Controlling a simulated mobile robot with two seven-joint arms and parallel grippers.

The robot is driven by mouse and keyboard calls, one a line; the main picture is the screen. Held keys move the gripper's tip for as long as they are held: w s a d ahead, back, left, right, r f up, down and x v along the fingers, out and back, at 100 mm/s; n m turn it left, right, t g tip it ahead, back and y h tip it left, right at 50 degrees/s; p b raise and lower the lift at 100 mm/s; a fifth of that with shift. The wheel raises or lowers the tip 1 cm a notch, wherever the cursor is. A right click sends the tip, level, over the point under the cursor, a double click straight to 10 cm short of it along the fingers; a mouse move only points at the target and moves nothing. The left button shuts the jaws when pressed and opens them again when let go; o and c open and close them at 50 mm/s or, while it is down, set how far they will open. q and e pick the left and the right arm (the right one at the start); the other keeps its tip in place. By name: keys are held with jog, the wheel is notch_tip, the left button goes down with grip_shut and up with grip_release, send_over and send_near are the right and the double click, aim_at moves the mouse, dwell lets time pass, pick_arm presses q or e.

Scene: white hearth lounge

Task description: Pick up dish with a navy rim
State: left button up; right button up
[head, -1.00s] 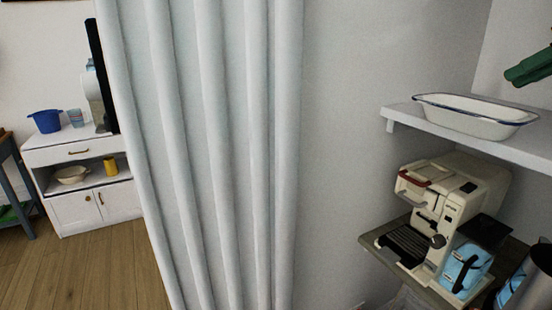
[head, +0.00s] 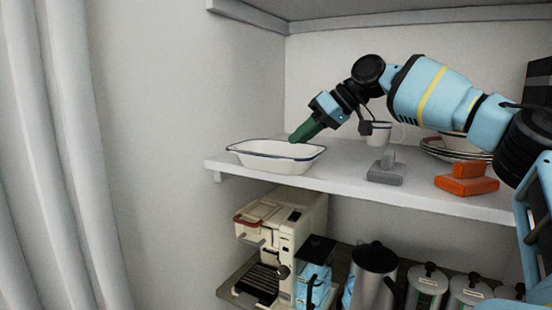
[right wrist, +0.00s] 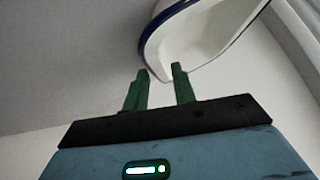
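The white dish with a navy rim (head: 276,157) sits on the white shelf (head: 340,180), near its left end. It also shows in the right wrist view (right wrist: 200,35), beyond the fingertips. My right gripper (head: 293,140) has green fingers and reaches down from the right to the dish's far rim. In the right wrist view the two fingers (right wrist: 160,74) stand apart, with the dish's corner just ahead of them. I cannot tell whether a fingertip touches the dish. My left gripper is not in view.
On the shelf stand a white mug (head: 379,132), a grey brush-like item (head: 386,170), an orange one (head: 467,180) and stacked plates (head: 445,152). Below are a coffee machine (head: 285,240), a steel jug (head: 374,275) and several canisters. A wall and curtain (head: 60,150) lie left.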

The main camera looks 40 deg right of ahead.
aim_at(288, 143)
jog(key=x, duration=0.4)
jog(key=shift+w+f, duration=0.1)
jog(key=shift+w, duration=0.3)
grip_shut()
